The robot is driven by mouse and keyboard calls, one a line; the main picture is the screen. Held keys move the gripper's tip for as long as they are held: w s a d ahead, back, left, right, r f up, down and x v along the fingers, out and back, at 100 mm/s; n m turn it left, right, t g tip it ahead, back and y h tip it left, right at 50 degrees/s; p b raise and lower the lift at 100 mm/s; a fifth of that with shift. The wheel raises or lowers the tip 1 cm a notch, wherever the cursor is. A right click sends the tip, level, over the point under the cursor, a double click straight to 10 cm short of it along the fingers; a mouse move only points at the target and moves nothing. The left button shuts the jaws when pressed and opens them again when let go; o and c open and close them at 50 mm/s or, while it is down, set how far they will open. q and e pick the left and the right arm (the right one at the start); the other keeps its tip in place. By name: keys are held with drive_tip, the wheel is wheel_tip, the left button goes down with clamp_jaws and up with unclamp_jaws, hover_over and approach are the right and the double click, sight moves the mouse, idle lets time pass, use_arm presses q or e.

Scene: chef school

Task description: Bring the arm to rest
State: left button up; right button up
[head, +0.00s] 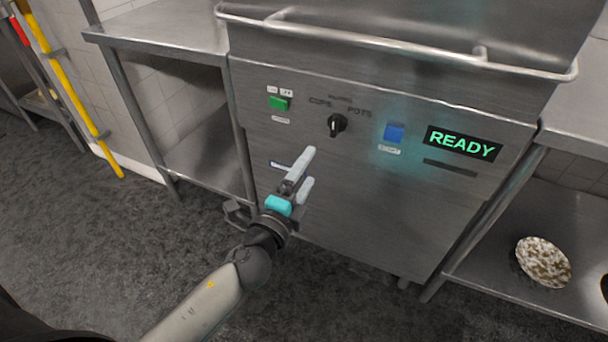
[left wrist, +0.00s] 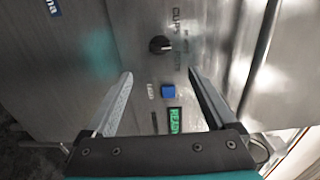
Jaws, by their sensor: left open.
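My left gripper (head: 307,172) is in front of the lower left part of the steel dishwasher's front panel (head: 340,210). Its two pale fingers are apart with nothing between them. In the left wrist view the open fingers (left wrist: 158,82) frame a blue button (left wrist: 168,91), a black knob (left wrist: 160,45) and a lit green READY display (left wrist: 175,120). A gap to the panel seems to remain, but its size is hard to tell. My left arm comes in from the bottom left. My right gripper is not in view.
A green switch (head: 279,103) sits on the panel's left. A steel bar (head: 380,42) runs along the dishwasher's top. Steel tables stand on both sides; the right lower shelf (head: 490,265) holds a dirty plate (head: 543,262). Dark floor (head: 80,230) is clear at the left.

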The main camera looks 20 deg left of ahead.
use_arm(q)
drive_tip(key=shift+s, duration=0.4)
